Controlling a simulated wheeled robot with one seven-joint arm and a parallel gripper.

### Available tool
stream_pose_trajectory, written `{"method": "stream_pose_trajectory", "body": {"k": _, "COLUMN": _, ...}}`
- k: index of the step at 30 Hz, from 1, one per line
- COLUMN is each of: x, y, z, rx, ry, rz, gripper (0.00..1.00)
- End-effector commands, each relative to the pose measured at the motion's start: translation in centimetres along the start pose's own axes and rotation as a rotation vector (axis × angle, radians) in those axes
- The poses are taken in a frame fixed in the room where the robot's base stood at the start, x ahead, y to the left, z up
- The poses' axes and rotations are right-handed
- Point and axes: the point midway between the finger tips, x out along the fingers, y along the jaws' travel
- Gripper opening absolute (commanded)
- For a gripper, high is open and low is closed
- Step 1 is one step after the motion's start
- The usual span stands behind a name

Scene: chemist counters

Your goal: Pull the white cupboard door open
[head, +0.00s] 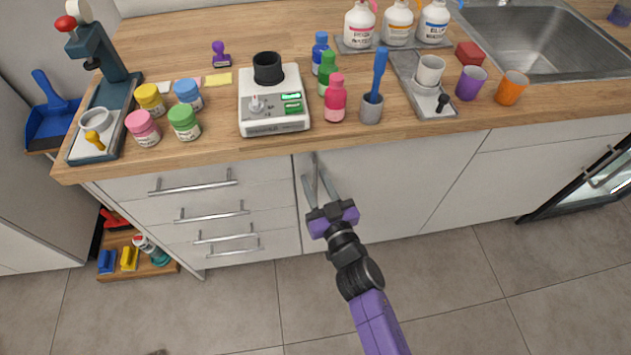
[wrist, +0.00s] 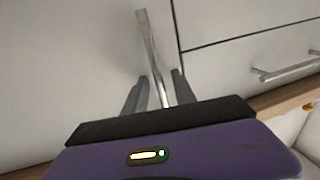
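The white cupboard door (head: 395,180) is under the worktop, right of the drawers, and looks shut flush with the front. Its upright metal handle (head: 316,165) is near the door's left edge. In the wrist view the handle (wrist: 150,45) runs down between my two fingers. My gripper (head: 318,186) is in front of the door at the handle. In the wrist view my gripper (wrist: 158,88) is open, with a finger on each side of the handle and gaps showing. The lower end of the handle is partly hidden by my gripper.
Drawers with bar handles (head: 210,215) are left of the door. The wooden worktop (head: 220,145) above carries a hotplate (head: 272,110), bottles, jars and cups. A low wooden tray (head: 150,268) stands on the floor at left. The tiled floor (head: 250,310) in front is clear.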

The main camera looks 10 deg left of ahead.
Motion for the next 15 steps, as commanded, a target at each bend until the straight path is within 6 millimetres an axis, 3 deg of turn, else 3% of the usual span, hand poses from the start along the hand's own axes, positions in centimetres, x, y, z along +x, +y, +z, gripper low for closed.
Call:
{"method": "stream_pose_trajectory", "body": {"k": 9, "x": 0.25, "y": 0.0, "z": 0.05, "rx": 0.0, "ry": -0.001, "rz": 0.0, "gripper": 0.32}}
{"method": "stream_pose_trajectory", "body": {"k": 14, "x": 0.24, "y": 0.0, "z": 0.04, "rx": 0.0, "ry": -0.001, "rz": 0.0, "gripper": 0.01}}
{"method": "stream_pose_trajectory", "body": {"k": 15, "x": 0.24, "y": 0.0, "z": 0.04, "rx": 0.0, "ry": -0.001, "rz": 0.0, "gripper": 0.0}}
